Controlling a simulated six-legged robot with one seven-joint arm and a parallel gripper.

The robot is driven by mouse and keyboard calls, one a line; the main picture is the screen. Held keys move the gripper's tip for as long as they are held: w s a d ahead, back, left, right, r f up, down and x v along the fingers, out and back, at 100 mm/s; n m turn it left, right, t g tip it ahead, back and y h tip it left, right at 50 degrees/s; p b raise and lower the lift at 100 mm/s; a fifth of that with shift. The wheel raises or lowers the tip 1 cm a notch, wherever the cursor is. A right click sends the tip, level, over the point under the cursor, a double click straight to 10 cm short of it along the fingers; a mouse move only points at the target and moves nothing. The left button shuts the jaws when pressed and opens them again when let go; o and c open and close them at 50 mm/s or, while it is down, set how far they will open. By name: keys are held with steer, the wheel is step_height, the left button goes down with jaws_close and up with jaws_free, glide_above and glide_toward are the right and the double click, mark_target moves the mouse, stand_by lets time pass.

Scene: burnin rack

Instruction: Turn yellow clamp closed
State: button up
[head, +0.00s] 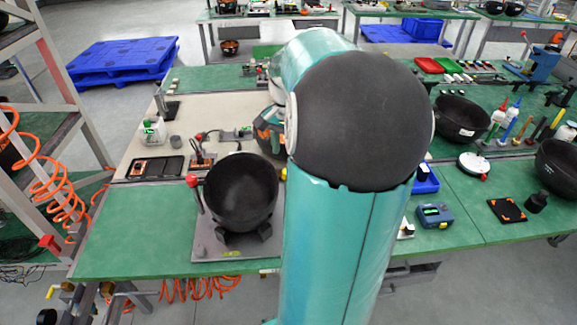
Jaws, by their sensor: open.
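A small yellow tip (283,174) shows just right of the black bowl (240,187), at the edge of my arm. It looks like the yellow clamp's handle end; the rest of it is hidden behind my arm, so I cannot tell its position. The bowl sits in dark supports on a grey plate (215,243). A red-knobbed lever (193,181) stands at the plate's left side.
The green bench (135,245) holds a black tray (155,167), a blue-grey device (435,215) and more black bowls (461,117) at right. A metal rack (65,75) with orange coiled hoses stands at left. Bare bench lies left of the plate.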

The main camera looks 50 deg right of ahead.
step_height(320, 180, down, 7)
steer(key=shift+r, duration=0.2)
steer(key=c, duration=1)
steer(key=shift+n, duration=0.3)
steer(key=n, duration=0.4)
steer(key=shift+w, duration=0.1)
steer(key=n, duration=0.3)
steer(key=shift+n, duration=0.4)
steer(key=n, duration=0.4)
steer(key=shift+n, duration=2)
